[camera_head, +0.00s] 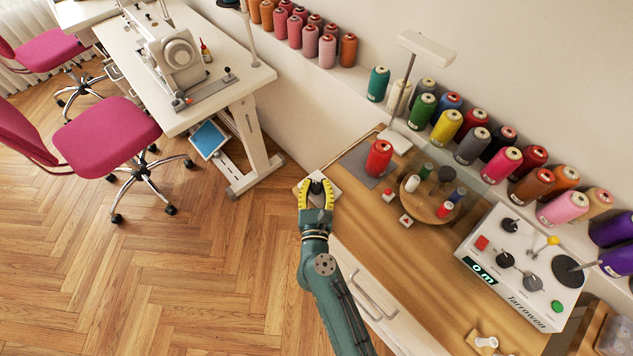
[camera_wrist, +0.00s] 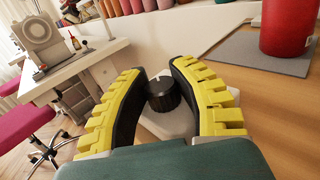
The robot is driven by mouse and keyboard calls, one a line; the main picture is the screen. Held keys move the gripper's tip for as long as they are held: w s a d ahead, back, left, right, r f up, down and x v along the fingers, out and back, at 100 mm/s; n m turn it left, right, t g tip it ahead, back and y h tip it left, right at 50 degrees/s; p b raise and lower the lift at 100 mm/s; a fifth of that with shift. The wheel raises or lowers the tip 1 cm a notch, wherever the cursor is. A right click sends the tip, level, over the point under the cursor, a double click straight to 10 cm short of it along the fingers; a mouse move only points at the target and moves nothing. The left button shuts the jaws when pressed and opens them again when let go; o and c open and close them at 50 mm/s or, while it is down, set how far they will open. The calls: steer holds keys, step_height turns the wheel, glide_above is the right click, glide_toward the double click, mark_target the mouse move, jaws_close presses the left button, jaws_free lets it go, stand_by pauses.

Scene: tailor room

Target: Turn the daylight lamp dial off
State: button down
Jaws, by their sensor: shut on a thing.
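The daylight lamp dial is a black ribbed knob (camera_wrist: 163,94) on a small white base (camera_wrist: 170,124) at the near left corner of the wooden table. In the head view the knob (camera_head: 316,187) sits between my fingertips, on the white base (camera_head: 328,200). My gripper (camera_head: 317,190) has yellow ridged fingers with black inner pads. In the wrist view my gripper (camera_wrist: 160,92) has a finger on each side of the knob, shut on it. The lamp (camera_head: 427,48) with a white head stands at the table's back edge.
A red spool (camera_head: 379,158) stands on a grey mat (camera_head: 352,163) right of the dial. A round wooden tray (camera_head: 411,205) with small spools and a white control box (camera_head: 510,262) lie farther right. Thread spools line the wall shelf. A sewing table (camera_head: 243,84) stands at left.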

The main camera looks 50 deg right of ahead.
steer(key=c, duration=0.8)
jaws_free()
steer(key=v, duration=1.2)
